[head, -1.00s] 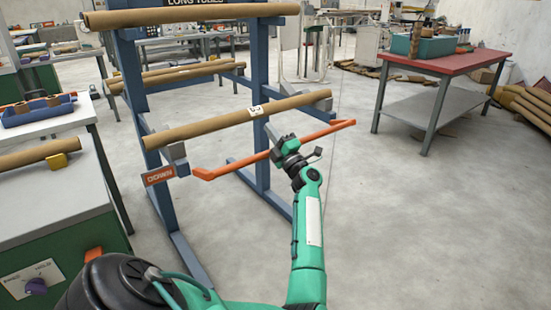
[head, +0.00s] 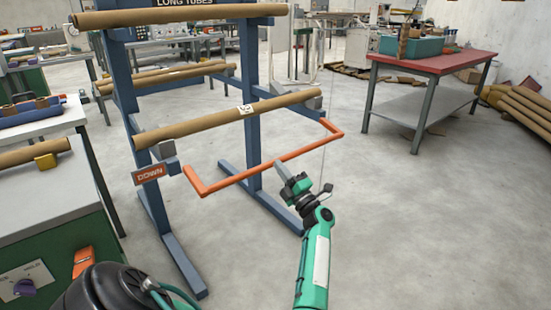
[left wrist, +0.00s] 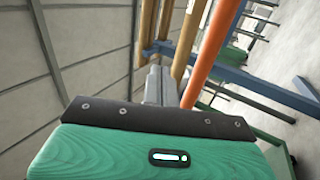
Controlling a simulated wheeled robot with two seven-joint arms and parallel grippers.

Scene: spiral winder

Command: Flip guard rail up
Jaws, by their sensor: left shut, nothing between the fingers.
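The orange guard rail (head: 262,167) is a long bar with short bent end arms at the front of the blue tube rack. It hangs below the middle cardboard tube (head: 205,124). An orange sign reading DOWN (head: 149,174) sits by its left end. My left gripper (head: 279,166) is shut and empty, with its fingertips at the middle of the rail's lower edge. I cannot tell whether they touch it. In the left wrist view the closed grey fingers (left wrist: 153,82) are just left of the orange rail (left wrist: 207,50). My right gripper is not in view.
The blue rack (head: 257,80) has feet spread on the floor. A green cabinet (head: 70,240) with a knob stands at the left. A red-topped table (head: 435,64) is at the back right.

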